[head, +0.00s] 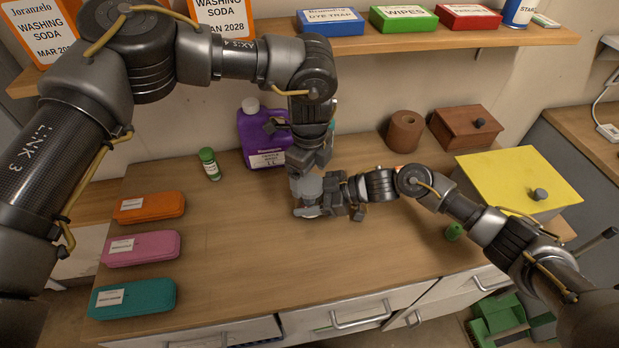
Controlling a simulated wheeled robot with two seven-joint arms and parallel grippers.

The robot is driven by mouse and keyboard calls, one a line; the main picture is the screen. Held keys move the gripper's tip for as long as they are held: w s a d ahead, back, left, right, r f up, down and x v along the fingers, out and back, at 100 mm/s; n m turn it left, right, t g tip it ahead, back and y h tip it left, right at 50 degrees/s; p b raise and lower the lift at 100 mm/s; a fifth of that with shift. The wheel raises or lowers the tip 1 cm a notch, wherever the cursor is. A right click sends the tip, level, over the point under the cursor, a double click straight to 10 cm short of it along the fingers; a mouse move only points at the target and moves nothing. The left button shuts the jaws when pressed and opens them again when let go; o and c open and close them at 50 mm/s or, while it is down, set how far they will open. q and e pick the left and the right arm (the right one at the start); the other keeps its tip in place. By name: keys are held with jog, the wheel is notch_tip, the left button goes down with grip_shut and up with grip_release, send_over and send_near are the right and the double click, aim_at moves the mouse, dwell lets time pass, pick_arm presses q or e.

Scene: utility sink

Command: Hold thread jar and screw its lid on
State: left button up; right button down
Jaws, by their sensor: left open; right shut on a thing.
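A small grey and whitish jar (308,211) stands upright on the wooden counter near its middle. A grey round top, which looks like its lid (307,186), is at its upper end; whether it is seated or threaded cannot be told. My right gripper (333,196) comes in from the right and is shut on the jar's side. My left gripper (309,172) points down right above the lid and is open. Its fingers hide part of the lid, and the exact contact is unclear.
A purple jug (262,135) stands close behind my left gripper. A green-capped bottle (209,164), orange case (150,207), pink case (141,249) and teal case (134,298) are left. A yellow box (515,180) and small green object (453,231) are right. The front counter is clear.

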pick_arm(q)
jog(key=shift+r, duration=1.1)
jog(key=shift+r, duration=1.75)
jog(key=shift+f, duration=4.05)
jog(key=c, duration=1.1)
jog(key=o, duration=1.1)
